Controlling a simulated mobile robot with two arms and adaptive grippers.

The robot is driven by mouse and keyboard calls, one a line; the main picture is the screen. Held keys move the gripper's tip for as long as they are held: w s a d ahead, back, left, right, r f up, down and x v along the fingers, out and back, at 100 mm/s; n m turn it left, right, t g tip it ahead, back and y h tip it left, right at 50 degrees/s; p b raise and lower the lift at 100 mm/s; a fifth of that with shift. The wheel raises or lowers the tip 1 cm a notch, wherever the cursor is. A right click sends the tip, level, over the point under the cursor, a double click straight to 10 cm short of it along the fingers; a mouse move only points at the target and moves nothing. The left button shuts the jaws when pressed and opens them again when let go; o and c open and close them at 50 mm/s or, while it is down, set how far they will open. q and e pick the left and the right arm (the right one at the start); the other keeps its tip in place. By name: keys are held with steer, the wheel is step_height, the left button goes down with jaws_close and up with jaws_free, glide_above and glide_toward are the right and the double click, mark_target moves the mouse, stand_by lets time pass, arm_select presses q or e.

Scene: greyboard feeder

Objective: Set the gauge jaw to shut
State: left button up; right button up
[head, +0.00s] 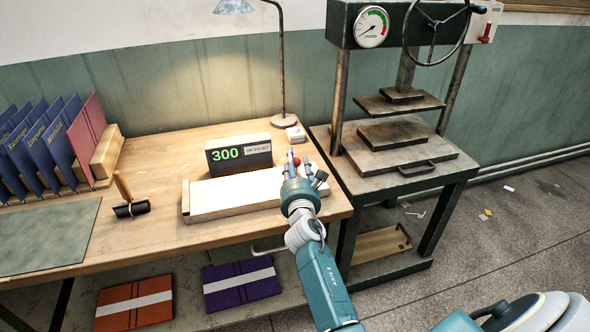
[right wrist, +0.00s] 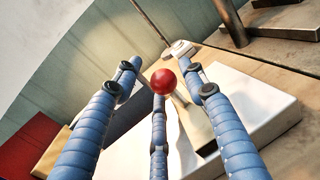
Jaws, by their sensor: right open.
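The gauge has a dark display box (head: 238,155) reading 300 in green and a long white bed (head: 232,194) on the bench. A red ball knob (right wrist: 163,81) at its right end shows clearly in the right wrist view; in the head view it is partly hidden behind my fingers. My right gripper (head: 300,165) is open over that end. In the right wrist view its blue fingers (right wrist: 160,72) are spread around the knob, with gaps at both sides. Contact with the third finger cannot be told. The jaw itself is mostly hidden. My left gripper is not in view.
A roller (head: 131,209) and a green mat (head: 50,236) lie left on the bench, before a rack of upright books (head: 45,140). A lamp post (head: 282,70) and small white box (head: 296,134) stand behind the gauge. A screw press (head: 400,150) stands close at right.

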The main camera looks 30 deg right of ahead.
steer(key=v, duration=1.2)
steer(key=shift+w+a+r, duration=0.1)
steer(key=shift+r, duration=0.05)
